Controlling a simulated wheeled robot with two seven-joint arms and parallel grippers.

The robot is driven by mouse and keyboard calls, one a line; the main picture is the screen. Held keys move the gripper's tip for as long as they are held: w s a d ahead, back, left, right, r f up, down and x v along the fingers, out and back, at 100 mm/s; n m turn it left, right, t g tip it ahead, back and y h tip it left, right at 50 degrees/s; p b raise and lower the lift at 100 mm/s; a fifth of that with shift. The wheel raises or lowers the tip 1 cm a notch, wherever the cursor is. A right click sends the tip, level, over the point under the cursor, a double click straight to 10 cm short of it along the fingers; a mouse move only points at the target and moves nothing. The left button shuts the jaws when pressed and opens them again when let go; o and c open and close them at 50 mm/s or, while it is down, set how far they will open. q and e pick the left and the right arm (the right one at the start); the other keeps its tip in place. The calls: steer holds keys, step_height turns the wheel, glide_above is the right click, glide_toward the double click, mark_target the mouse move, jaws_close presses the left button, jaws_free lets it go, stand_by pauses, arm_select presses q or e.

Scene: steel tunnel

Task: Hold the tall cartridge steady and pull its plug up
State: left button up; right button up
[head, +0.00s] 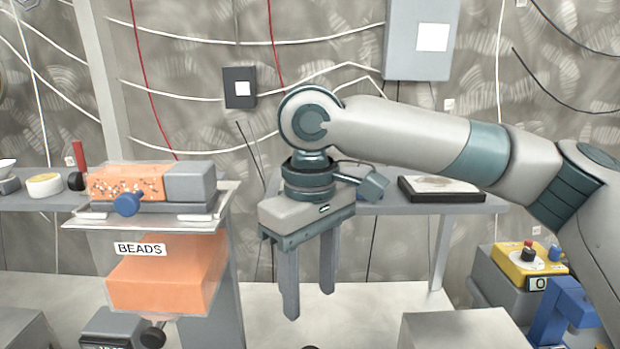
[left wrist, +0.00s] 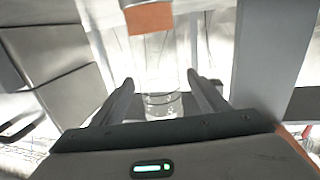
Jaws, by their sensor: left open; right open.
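In the left wrist view, a clear, see-through cylinder (left wrist: 160,78), which looks like the tall cartridge, stands between the fingers of my left gripper (left wrist: 160,84). The fingers are apart, one on each side of it; I cannot tell whether they touch it. An orange piece (left wrist: 150,18) shows at the top of that view; I cannot tell whether it belongs to the cartridge. The plug is not clearly seen. In the head view my right gripper (head: 308,302) points down with its two fingers apart and nothing between them. My left gripper is outside the head view.
A bead hopper with a label (head: 140,249) and orange contents stands at left on a grey post. A grey shelf (head: 400,209) runs behind my right gripper, bearing a dark tray (head: 440,196). A yellow control box (head: 527,266) and a blue stand (head: 562,305) are at right.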

arm_select(q)
step_height(320, 180, up, 8)
steer(key=shift+f, duration=0.25)
